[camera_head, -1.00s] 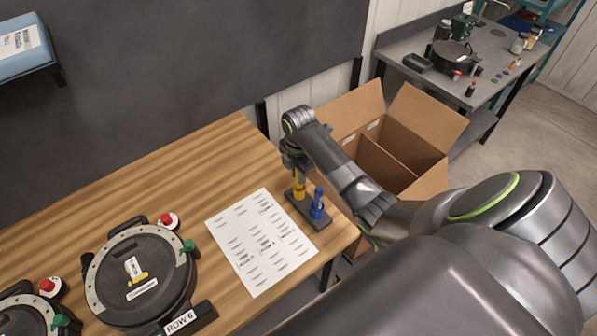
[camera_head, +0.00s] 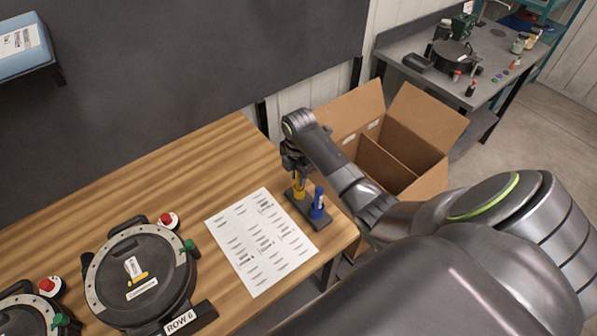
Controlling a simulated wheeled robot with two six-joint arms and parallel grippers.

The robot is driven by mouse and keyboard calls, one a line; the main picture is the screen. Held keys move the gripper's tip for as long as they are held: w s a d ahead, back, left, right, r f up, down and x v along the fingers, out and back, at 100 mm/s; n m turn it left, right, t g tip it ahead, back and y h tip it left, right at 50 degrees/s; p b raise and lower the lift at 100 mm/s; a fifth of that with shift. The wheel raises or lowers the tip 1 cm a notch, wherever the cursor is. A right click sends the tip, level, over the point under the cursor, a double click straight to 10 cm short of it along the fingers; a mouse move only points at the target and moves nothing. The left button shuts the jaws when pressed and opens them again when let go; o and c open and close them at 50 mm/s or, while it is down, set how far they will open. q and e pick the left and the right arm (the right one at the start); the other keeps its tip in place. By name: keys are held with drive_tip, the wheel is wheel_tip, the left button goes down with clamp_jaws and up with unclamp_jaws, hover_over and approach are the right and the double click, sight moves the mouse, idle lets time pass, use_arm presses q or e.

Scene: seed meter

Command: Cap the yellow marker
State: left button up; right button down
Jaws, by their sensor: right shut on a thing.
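The yellow marker (camera_head: 299,188) stands upright in a dark holder block (camera_head: 305,211) at the right end of the wooden table. A blue marker (camera_head: 317,203) stands in the same block, just to its right. My right gripper (camera_head: 297,173) points down over the yellow marker and is shut at its upper end. The gripper hides the top of the marker, so I cannot tell whether a cap is in the jaws or seated. My left gripper is not in view.
A printed sheet (camera_head: 260,242) lies left of the block. Round black seed meters (camera_head: 138,275) with red and green knobs stand further left on the table (camera_head: 150,190). An open cardboard box (camera_head: 428,118) is behind my right arm. A grey bench (camera_head: 490,70) stands at the back right.

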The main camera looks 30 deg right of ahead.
drive_tip(key=shift+f+b, duration=0.3)
drive_tip(key=shift+f, duration=0.45)
idle(0.6)
drive_tip(key=c, duration=1.2)
unclamp_jaws()
drive_tip(key=shift+r, duration=0.1)
